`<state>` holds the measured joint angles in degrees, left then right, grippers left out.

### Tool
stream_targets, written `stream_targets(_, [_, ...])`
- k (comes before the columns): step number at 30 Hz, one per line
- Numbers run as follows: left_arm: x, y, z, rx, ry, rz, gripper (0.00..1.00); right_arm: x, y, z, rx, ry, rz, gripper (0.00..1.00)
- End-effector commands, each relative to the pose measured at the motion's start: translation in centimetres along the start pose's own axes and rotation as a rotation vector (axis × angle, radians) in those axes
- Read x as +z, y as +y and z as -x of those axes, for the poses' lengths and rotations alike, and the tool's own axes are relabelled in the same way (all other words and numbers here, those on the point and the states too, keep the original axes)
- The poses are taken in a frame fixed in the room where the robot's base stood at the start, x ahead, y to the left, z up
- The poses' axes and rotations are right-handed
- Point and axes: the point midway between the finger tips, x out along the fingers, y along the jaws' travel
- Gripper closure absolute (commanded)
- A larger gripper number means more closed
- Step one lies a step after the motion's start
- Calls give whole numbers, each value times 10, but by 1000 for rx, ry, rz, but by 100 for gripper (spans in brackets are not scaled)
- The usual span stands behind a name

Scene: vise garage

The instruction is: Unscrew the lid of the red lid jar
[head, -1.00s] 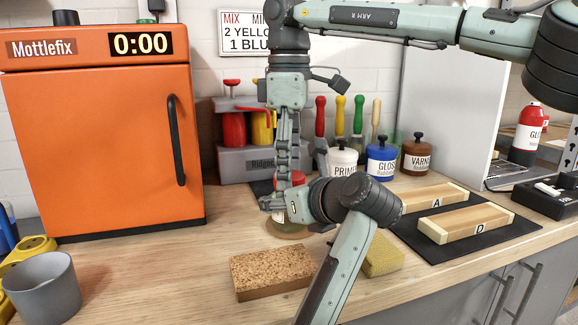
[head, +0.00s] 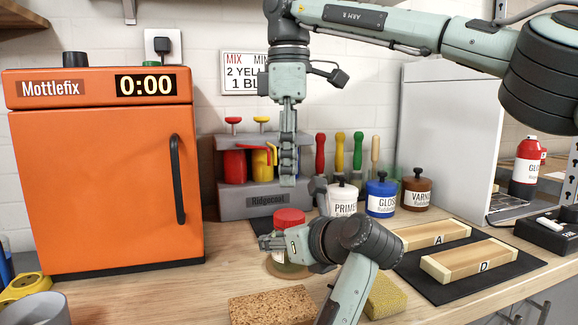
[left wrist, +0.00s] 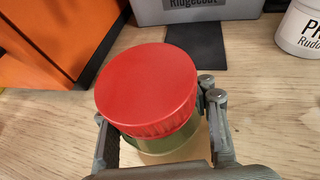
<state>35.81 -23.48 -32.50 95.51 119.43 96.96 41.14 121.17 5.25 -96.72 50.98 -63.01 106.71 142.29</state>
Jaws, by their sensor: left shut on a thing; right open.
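The red lid (head: 290,218) sits on top of the jar in the middle of the bench. My left gripper (head: 272,242) is shut around the jar below the lid, with a finger on either side in the wrist view. It hides much of the jar in the head view. My right gripper (head: 288,178) points down above the lid, clear of it. It is open and holds nothing; its fingers are seen edge-on.
Behind stand the grey Ridgecoat rack (head: 262,201) and white primer (head: 343,199), blue gloss (head: 381,195) and brown varnish (head: 416,189) tins. A cork block (head: 270,306) and yellow sponge (head: 385,297) lie in front. The orange oven (head: 105,195) is left; a black mat (head: 450,283) with wooden blocks is right.

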Motion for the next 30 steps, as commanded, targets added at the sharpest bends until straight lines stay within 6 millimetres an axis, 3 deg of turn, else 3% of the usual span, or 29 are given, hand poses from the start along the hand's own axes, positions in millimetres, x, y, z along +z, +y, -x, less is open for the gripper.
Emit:
stream_targets(6, [0,0,0,-1,-1,1,100,1,0,-36,-3,0,0,47])
stream_targets(12, [0,0,0,-1,-1,1,100,0,0,-59,-2,1,-2,47])
stream_targets(23, [0,0,0,-1,-1,1,100,0,0,-66,0,2,-2,47])
stream_targets(30, [1,0,0,-1,-1,1,100,0,0,-66,0,2,-2,73])
